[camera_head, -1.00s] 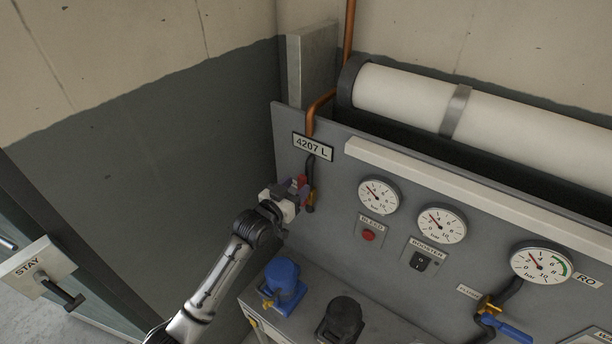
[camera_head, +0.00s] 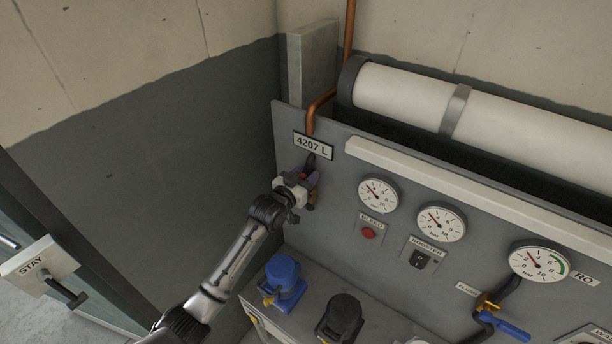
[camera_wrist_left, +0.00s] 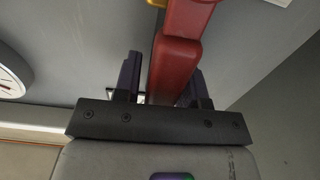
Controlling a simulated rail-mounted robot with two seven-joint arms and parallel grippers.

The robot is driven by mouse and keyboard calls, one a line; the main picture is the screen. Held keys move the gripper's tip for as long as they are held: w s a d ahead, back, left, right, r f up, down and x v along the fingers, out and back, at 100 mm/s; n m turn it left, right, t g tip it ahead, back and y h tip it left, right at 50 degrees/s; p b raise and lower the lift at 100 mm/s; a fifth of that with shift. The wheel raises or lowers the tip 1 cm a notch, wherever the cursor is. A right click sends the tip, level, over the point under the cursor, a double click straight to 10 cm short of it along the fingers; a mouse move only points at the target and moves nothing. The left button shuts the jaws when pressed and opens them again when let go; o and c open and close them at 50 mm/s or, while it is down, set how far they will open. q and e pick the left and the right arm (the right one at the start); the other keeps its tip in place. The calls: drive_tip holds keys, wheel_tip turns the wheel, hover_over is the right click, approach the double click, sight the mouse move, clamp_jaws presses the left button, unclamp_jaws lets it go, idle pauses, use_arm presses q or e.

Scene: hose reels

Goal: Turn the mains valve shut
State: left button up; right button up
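The valve lever in the wrist view is a thick red handle (camera_wrist_left: 176,70) with a bit of yellow at its top. In the head view a little of the red (camera_head: 303,175) shows below the 4207 L plate, at the panel's left edge; my gripper hides the rest. My left gripper (camera_head: 306,181) is at this lever. In the wrist view its two dark fingers (camera_wrist_left: 164,80) stand apart on either side of the red handle. A gap shows at the left finger, and the right finger overlaps the handle's edge. My right gripper is in neither view.
Right of the lever the panel carries gauges (camera_head: 378,195), a red bleed button (camera_head: 369,234), a booster switch (camera_head: 421,261) and a blue-handled flush valve (camera_head: 506,326). A blue unit (camera_head: 285,283) and a black unit (camera_head: 341,320) stand below. A copper pipe (camera_head: 322,104) runs above.

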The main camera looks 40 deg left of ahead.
use_arm(q)
clamp_jaws()
idle(0.3)
